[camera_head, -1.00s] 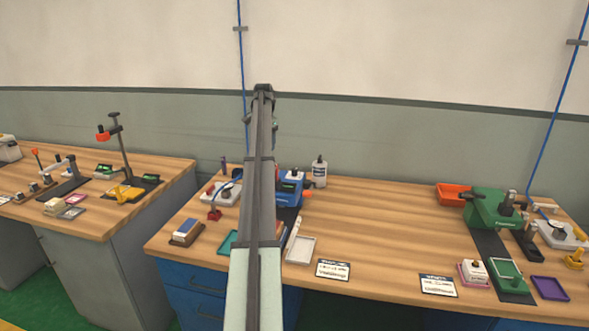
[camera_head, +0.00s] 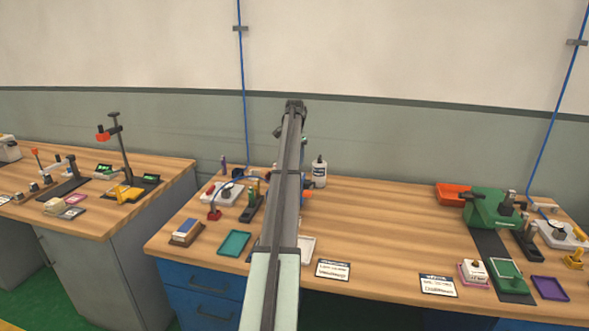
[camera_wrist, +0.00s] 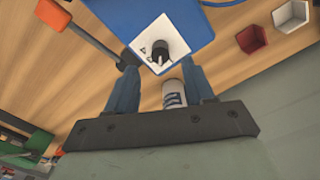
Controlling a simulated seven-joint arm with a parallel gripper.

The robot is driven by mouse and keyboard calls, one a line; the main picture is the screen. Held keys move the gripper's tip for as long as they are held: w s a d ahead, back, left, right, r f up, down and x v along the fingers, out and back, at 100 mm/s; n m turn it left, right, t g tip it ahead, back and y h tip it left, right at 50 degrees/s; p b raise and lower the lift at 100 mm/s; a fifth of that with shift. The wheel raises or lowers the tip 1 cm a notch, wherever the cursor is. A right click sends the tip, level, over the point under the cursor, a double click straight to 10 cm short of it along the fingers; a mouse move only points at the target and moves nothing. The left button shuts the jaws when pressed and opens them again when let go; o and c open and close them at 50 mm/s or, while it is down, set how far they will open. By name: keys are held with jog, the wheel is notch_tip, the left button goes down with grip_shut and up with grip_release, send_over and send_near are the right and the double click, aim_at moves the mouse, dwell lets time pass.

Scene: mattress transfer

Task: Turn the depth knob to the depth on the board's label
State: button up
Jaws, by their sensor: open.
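In the wrist view a black depth knob (camera_wrist: 156,50) stands on a white dial plate (camera_wrist: 150,44) on a blue machine (camera_wrist: 128,14). My gripper (camera_wrist: 161,72) is open, its two blue-grey fingers apart with nothing between them; the knob lies just beyond the fingertips, and I cannot tell whether they touch the machine. In the head view my arm hides most of the blue machine and the knob. Two label cards, one left (camera_head: 333,269) and one right (camera_head: 437,285), lie at the table's front edge; their text is too small to read.
A white bottle (camera_head: 319,172) stands behind the blue machine. A green machine (camera_head: 490,208) and an orange bin (camera_head: 453,194) stand at the right. A teal tray (camera_head: 234,243) lies at the front left. The middle of the table (camera_head: 390,225) is clear.

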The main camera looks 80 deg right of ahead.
jog(key=shift+f, duration=2.65)
jog(key=shift+c, duration=0.4)
grip_shut()
